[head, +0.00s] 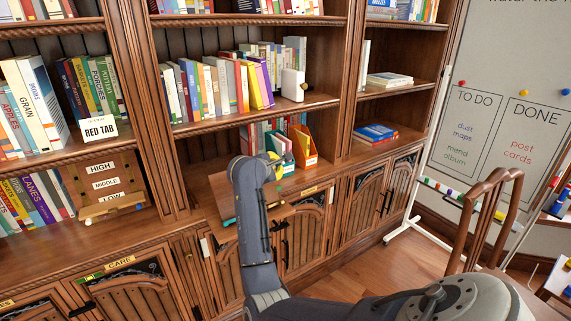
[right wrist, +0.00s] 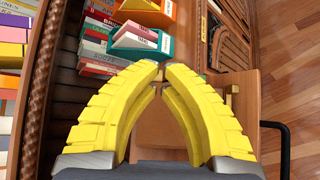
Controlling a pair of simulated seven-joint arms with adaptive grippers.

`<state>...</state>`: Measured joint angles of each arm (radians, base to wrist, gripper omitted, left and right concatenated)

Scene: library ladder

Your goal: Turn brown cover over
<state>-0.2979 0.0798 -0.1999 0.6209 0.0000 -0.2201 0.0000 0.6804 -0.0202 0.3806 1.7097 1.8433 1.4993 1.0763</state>
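My right arm comes in from the bottom right of the head view, and a small yellow part of its gripper (head: 274,157) shows in front of the lower shelf. In the right wrist view the two yellow fingers of the right gripper (right wrist: 162,72) curve together and their tips meet. I see nothing clearly held between them. A flat brown panel (right wrist: 160,132) lies below and between the fingers; it may be the brown cover, but I cannot tell. In the head view a brown slab (head: 222,190) beside my wrist is partly hidden by it. My left gripper is out of view.
An orange file box (head: 302,146) and several books stand on the shelf behind the gripper. A brown HIGH, MIDDLE, LOW board (head: 103,185) leans at left. A chair (head: 487,215) and whiteboard (head: 505,120) stand right. A dark handle (right wrist: 282,150) is right of the fingers.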

